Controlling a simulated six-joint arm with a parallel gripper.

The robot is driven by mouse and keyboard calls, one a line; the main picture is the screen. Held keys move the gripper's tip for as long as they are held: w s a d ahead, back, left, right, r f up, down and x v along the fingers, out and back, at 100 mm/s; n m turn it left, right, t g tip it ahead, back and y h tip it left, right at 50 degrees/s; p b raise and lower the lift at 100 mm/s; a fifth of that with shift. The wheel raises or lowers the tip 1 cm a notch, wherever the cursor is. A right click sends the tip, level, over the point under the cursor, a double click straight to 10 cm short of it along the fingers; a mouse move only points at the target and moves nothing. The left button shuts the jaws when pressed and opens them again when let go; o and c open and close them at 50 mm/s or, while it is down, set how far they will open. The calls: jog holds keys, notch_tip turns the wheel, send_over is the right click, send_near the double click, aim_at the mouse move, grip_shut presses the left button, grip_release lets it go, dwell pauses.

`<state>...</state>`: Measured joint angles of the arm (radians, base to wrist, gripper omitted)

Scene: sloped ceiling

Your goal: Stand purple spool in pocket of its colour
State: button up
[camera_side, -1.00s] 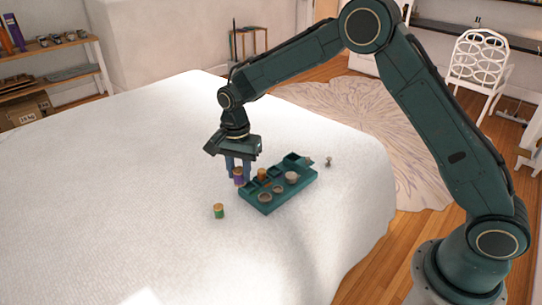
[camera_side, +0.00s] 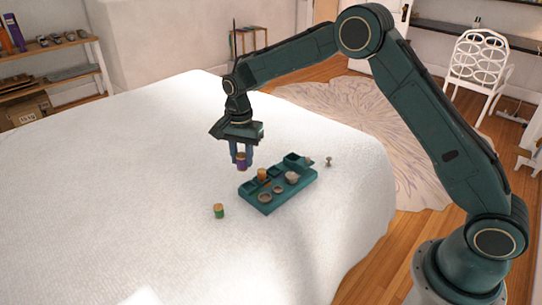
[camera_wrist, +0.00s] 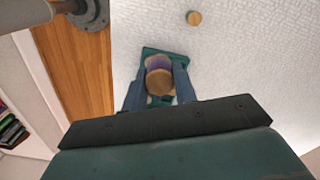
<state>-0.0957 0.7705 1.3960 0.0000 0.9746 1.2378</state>
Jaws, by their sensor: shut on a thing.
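The purple spool (camera_side: 241,162) has tan ends and hangs upright between the fingers of my gripper (camera_side: 243,157), which is shut on it. It is in the air beside the back left edge of the teal tray (camera_side: 265,208). In the wrist view the spool (camera_wrist: 159,64) sits between the blue fingers (camera_wrist: 158,84) and hides most of the tray (camera_wrist: 150,49). The tray has several square pockets. An orange-topped spool (camera_side: 262,175) stands in it. I cannot tell the pockets' colours.
A green spool (camera_side: 218,211) stands on the white bed (camera_side: 130,170) left of the tray. The bed left of the tray is mostly clear.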

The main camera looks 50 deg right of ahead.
jog(key=w+d+r, duration=0.1)
jog(key=w+d, duration=0.4)
jog(key=d, duration=0.4)
notch_tip(320, 180, up, 2)
send_over(275, 173)
jog(key=shift+w, duration=0.15)
notch_tip(275, 173, down, 20)
jog(key=shift+r, duration=0.1)
dwell(0.5)
jog(key=shift+f, duration=0.5)
